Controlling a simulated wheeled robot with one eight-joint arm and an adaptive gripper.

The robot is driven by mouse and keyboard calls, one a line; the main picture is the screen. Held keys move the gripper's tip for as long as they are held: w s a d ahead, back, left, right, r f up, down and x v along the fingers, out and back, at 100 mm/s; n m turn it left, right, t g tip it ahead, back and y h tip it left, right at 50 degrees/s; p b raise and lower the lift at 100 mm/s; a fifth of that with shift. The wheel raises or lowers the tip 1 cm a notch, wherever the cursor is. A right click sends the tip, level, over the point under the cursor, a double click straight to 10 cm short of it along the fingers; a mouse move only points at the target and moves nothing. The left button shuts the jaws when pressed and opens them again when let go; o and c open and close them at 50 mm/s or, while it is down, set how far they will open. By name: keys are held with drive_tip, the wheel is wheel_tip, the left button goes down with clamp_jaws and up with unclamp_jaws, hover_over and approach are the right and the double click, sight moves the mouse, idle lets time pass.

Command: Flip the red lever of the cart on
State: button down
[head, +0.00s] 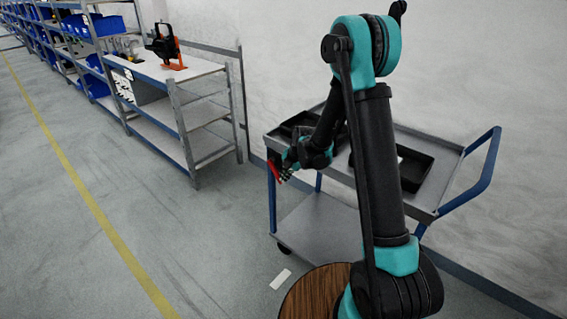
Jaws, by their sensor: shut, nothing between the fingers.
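The cart (322,228) stands against the wall at the right, with grey trays, blue posts and a blue push handle on its right. The red lever (273,172) shows as a small slanted red piece at the cart's left end, near the upper tray. My gripper (285,174) is shut and empty, just right of the lever. It overlaps or sits very close to it in the picture; I cannot tell whether they touch. My arm hides part of the cart's middle.
Dark bins (412,168) sit on the cart's upper tray. A grey shelf bench (200,68) with a black and orange par can (165,45) stands at the left, beyond it racks with blue bins (106,25). The floor left of the cart is open, with a yellow line (95,205).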

drive_tip(key=shift+r, duration=0.2)
drive_tip(key=shift+r, duration=0.65)
